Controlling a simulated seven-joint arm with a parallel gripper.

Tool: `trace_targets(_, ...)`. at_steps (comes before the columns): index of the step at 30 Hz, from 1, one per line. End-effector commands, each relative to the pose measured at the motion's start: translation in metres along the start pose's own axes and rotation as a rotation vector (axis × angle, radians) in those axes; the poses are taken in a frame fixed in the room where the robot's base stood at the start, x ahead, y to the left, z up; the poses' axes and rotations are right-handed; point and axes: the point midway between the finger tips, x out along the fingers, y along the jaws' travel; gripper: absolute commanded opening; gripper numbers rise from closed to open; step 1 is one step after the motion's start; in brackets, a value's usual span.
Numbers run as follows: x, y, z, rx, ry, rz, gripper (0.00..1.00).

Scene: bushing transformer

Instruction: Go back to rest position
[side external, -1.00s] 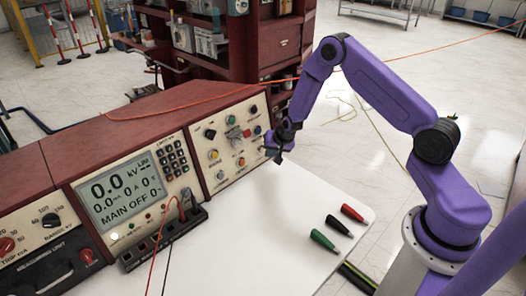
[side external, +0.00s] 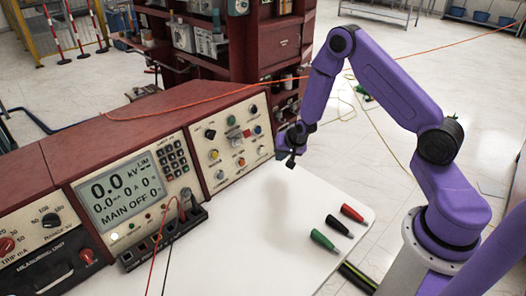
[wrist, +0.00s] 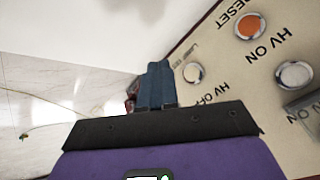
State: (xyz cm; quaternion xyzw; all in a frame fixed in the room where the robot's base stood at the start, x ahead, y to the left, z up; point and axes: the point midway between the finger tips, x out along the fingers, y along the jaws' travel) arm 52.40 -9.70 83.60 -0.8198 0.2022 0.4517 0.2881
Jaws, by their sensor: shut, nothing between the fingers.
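My purple arm bends over the white table (side external: 235,245) in the side view. My gripper (side external: 290,162) hangs above the table's far part, in front of the right end of the control panel (side external: 240,140), apart from it. In the wrist view my gripper (wrist: 155,85) shows its fingers together with nothing between them. The panel's HV ON button (wrist: 296,74), HV OFF button (wrist: 193,72) and orange RESET button (wrist: 249,26) show beside the fingers in that view.
A red, a black and a green connector (side external: 323,240) lie at the table's right edge. A console with a display (side external: 125,190) reading MAIN OFF stands left. Red and black cables (side external: 160,250) run down from its sockets. The table's middle is clear.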

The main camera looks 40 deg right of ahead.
Motion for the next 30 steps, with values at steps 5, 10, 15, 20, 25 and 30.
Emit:
trace_targets(5, 0.0, 0.0, 0.0, 0.0, 0.0, 0.0, 0.0)
trace_targets(10, -0.011, -0.014, 0.007, -0.047, -0.025, -0.015, 0.0)
trace_targets(15, -0.062, -0.06, 0.042, -0.246, -0.124, -0.071, 0.0)
trace_targets(20, -0.13, -0.093, 0.093, -0.511, -0.244, -0.125, 0.0)
trace_targets(25, -0.205, -0.099, 0.144, -0.799, -0.352, -0.17, 0.0)
trace_targets(30, -0.276, -0.079, 0.186, -1.092, -0.441, -0.205, 0.0)
